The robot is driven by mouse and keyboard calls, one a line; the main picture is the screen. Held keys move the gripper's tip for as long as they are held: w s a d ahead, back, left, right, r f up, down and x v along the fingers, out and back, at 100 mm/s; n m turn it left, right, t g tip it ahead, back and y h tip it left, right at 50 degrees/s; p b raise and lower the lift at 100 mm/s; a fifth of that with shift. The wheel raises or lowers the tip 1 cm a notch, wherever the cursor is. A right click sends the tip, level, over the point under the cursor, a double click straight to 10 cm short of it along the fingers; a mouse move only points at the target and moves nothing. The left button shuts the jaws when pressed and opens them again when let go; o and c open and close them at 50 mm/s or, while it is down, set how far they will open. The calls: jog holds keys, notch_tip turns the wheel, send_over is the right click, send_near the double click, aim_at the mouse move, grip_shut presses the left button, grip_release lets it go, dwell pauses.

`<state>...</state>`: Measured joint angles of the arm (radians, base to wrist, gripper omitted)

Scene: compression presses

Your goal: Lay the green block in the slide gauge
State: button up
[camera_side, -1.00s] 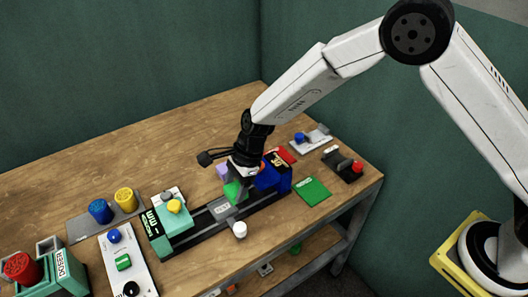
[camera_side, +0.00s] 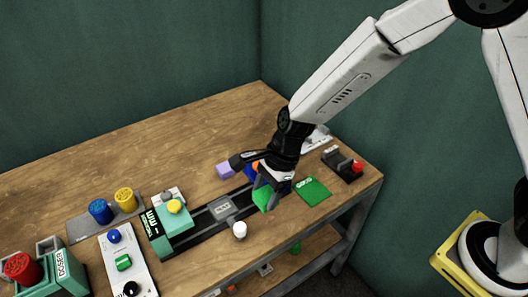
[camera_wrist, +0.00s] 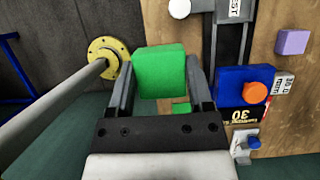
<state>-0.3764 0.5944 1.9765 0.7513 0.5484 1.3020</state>
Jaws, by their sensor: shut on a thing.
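The green block (camera_side: 265,198) is held between the two fingers of my gripper (camera_side: 266,184), above the table just in front of the blue housing. In the wrist view the green block (camera_wrist: 160,71) fills the gap between the fingers of my gripper (camera_wrist: 159,85). A long dark rail (camera_side: 205,222) carries a teal housing (camera_side: 172,230) with a yellow button and a grey labelled plate (camera_side: 222,208). Its blue housing (camera_wrist: 246,88) with an orange button is mostly hidden by my gripper in the side view. I cannot tell for sure which device is the slide gauge.
A green pad (camera_side: 314,190) lies right of the held block. A black device with a red knob (camera_side: 357,166) stands near the table's right edge. A lilac block (camera_side: 225,170) lies behind the rail, and a white knob (camera_side: 239,229) stands in front. The back of the table is clear.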

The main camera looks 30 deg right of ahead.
aim_at(266, 191)
jog(key=shift+r, duration=0.1)
dwell(0.5)
jog(key=shift+r, duration=2.3)
jog(key=shift+w+d+r, duration=0.1)
jog(key=shift+w+d, duration=0.15)
jog(key=shift+w, duration=0.05)
jog(key=w+d+m+t+h, duration=0.1)
jog(key=w+d+m+t, duration=0.1)
jog(key=w+d+m, duration=0.7)
jog(key=w+d+m+t+h, duration=0.2)
jog(key=w+d+m, duration=0.2)
jog(key=w+d, duration=0.95)
jog(key=d+m+h, duration=0.1)
jog(key=d+m, duration=0.4)
jog(key=d, duration=0.9)
notch_tip(266, 191, down, 12)
jog(key=shift+w+d, duration=0.15)
jog(key=shift+d, duration=0.05)
